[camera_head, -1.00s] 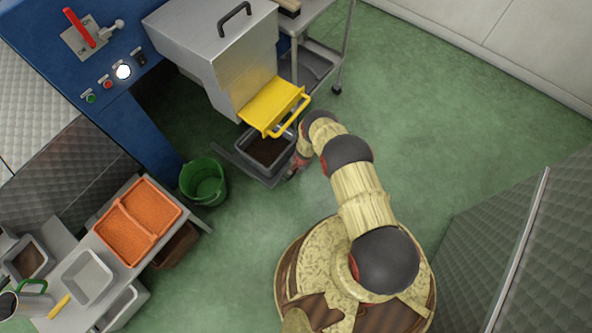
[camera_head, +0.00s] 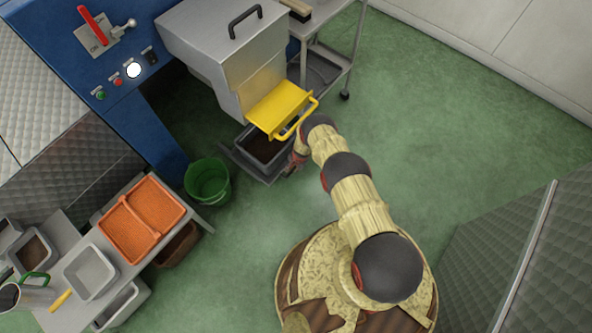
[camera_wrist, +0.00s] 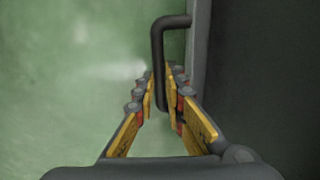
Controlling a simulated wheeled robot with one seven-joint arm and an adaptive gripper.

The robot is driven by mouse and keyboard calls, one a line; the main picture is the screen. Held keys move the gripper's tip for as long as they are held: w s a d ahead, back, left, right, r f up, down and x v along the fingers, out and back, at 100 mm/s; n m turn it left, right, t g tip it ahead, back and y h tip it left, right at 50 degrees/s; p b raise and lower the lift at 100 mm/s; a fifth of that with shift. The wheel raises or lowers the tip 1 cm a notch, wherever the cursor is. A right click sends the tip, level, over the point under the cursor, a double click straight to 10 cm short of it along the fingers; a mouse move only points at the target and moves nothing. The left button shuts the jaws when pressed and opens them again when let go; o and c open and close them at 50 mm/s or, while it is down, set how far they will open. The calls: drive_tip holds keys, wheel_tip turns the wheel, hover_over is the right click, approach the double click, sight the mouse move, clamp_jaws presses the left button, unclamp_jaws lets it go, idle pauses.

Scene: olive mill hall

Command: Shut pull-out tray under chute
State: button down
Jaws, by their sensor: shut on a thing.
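The grey pull-out tray (camera_head: 243,163) sticks out part way under the metal chute (camera_head: 222,75). A grey bin with dark contents (camera_head: 265,148) stands on it, partly under the yellow flap (camera_head: 279,105). My gripper (camera_head: 291,167) is at the tray's front edge, low down, and partly hidden by my arm in the head view. In the wrist view my gripper (camera_wrist: 162,92) is shut on the dark bar handle (camera_wrist: 157,45), which is fixed to the tray's front (camera_wrist: 198,60).
A green bucket (camera_head: 208,181) stands on the floor left of the tray. A trolley (camera_head: 325,45) is at the right of the chute. A bench with an orange crate (camera_head: 142,215) is at lower left. The green floor to the right is clear.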

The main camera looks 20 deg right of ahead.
drive_tip(key=c, duration=1.8)
unclamp_jaws()
drive_tip(key=shift+c, duration=0.2)
